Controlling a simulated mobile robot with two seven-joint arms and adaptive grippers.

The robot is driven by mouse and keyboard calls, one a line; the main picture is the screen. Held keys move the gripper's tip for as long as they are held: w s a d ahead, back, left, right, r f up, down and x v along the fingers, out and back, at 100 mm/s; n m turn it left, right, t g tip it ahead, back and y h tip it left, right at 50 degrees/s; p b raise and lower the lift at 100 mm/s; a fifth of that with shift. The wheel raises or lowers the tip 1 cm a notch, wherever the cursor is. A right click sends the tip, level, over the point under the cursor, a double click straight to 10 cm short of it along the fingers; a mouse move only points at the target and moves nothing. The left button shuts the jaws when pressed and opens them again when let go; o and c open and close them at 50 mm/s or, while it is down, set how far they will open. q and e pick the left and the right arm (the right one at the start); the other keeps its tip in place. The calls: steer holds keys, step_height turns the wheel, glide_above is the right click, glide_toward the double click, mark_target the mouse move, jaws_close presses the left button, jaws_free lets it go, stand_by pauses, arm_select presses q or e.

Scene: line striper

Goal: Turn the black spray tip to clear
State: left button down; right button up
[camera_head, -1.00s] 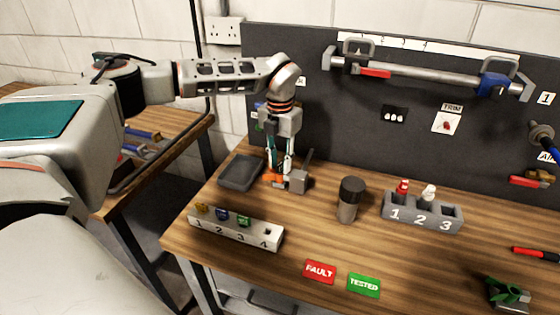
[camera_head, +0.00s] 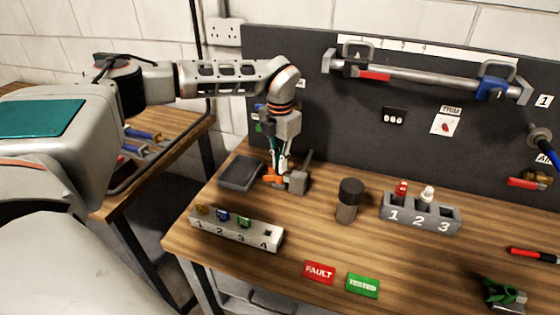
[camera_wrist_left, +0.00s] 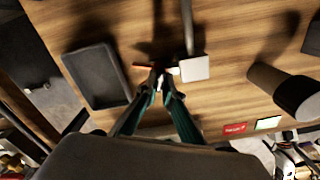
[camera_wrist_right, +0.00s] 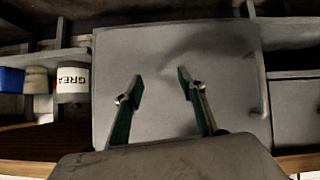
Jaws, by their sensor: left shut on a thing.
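A small grey block (camera_head: 297,182) with an upright dark lever stands at the back left of the bench. An orange-red guard (camera_head: 270,179) sits on its left side; it also shows in the left wrist view (camera_wrist_left: 141,66). My left gripper (camera_head: 277,174) points down at this guard, its fingers (camera_wrist_left: 160,76) shut on a small part there. This part appears to be the spray tip, but the fingers hide its colour and which way it points. My right gripper (camera_wrist_right: 157,88) is open and empty, in front of a grey panel.
A dark tray (camera_head: 240,172) lies left of the block. A numbered rack (camera_head: 236,232) holds yellow, blue and green tips in 1 to 3; 4 looks empty. A dark-capped jar (camera_head: 347,201) and a grey 1-2-3 holder (camera_head: 421,214) stand right. FAULT (camera_head: 320,272) and TESTED (camera_head: 363,286) cards lie in front.

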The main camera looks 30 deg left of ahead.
arm_select(q)
steer(key=m, duration=0.6)
steer(key=shift+m, duration=0.3)
steer(key=m, duration=0.6)
steer(key=shift+f+m, duration=0.1)
steer(key=shift+m, duration=0.2)
steer(key=c, duration=2.1)
jaws_free()
steer(key=shift+c, duration=0.2)
steer(key=o, duration=0.6)
